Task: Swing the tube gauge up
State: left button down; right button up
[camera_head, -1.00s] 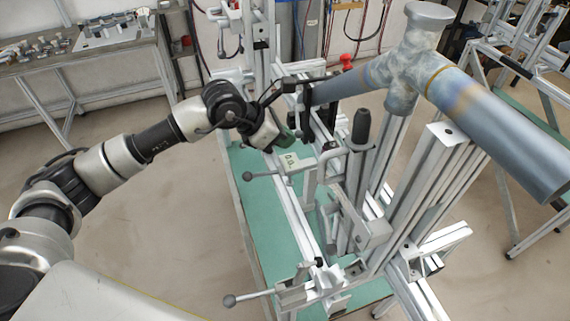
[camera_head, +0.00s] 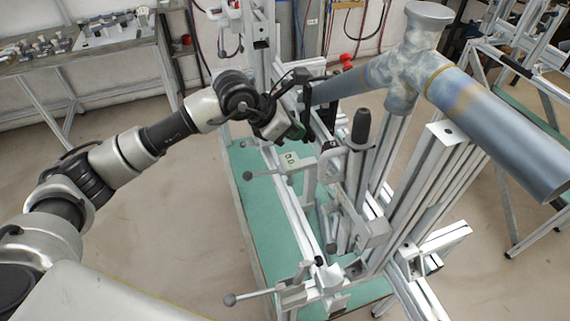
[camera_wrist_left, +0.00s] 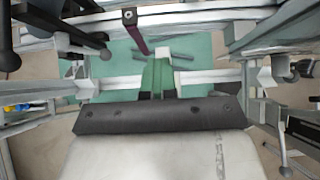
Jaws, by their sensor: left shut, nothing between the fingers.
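A grey pipe with a tee-shaped joint (camera_head: 400,75) lies across the top of the aluminium frame jig (camera_head: 445,150). A dark flat piece (camera_head: 308,115), which may be the tube gauge, stands upright by the pipe's left end. A dark bar with a hole at its end, possibly the same piece, shows at the top of the left wrist view (camera_wrist_left: 136,32). My left gripper (camera_head: 298,131) is shut and empty, just left of this piece; I cannot tell whether they touch. Its dark green fingers also show in the left wrist view (camera_wrist_left: 158,68). My right gripper is out of view.
A black upright handle (camera_head: 361,127) and clamps with ball-ended levers (camera_head: 230,299) stick out from the jig. A green panel (camera_head: 262,205) lies low in it. A workbench (camera_head: 85,55) stands at the back left. Another frame (camera_head: 535,60) stands at the right.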

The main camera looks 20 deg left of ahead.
pick_arm(q)
jog(key=shift+w+d+r, duration=0.2)
jog(key=shift+w+d, duration=0.15)
jog(key=shift+d, duration=0.1)
jog(key=shift+w+d+r, duration=0.2)
jog(key=shift+w+d, duration=0.15)
jog(key=shift+d, duration=0.1)
jog(key=shift+w+d+r+b, duration=0.1)
jog(key=shift+w+d+b, duration=0.35)
jog(key=shift+w+d, duration=0.4)
jog(key=shift+s, duration=0.2)
jog(key=shift+d, duration=0.1)
jog(key=shift+w+d+b, duration=0.45)
jog(key=shift+w+d, duration=0.3)
jog(key=shift+d, duration=0.2)
